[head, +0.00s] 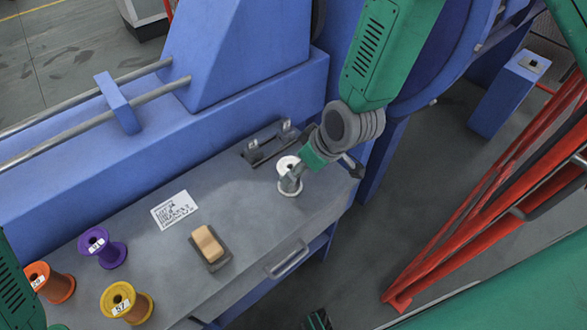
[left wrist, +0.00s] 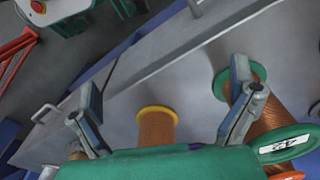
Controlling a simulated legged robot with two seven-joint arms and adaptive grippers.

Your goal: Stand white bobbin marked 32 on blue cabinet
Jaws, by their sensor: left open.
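The white bobbin (head: 289,185) stands upright on the grey worktop near its right end; I cannot read a number on it. My left gripper (left wrist: 165,110) is open and empty in the left wrist view, above a yellow-flanged bobbin (left wrist: 156,125) and beside a green-flanged bobbin (left wrist: 272,118). In the head view its fingers are not visible. A blue box-like cabinet (head: 505,95) stands on the floor at upper right.
Orange (head: 60,288), purple (head: 110,254) and yellow (head: 138,307) bobbins stand at the worktop's left. A printed sheet (head: 174,210), a tan block on a dark tray (head: 208,244) and a dark bracket (head: 268,145) are nearby. A red frame (head: 480,200) stands at right.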

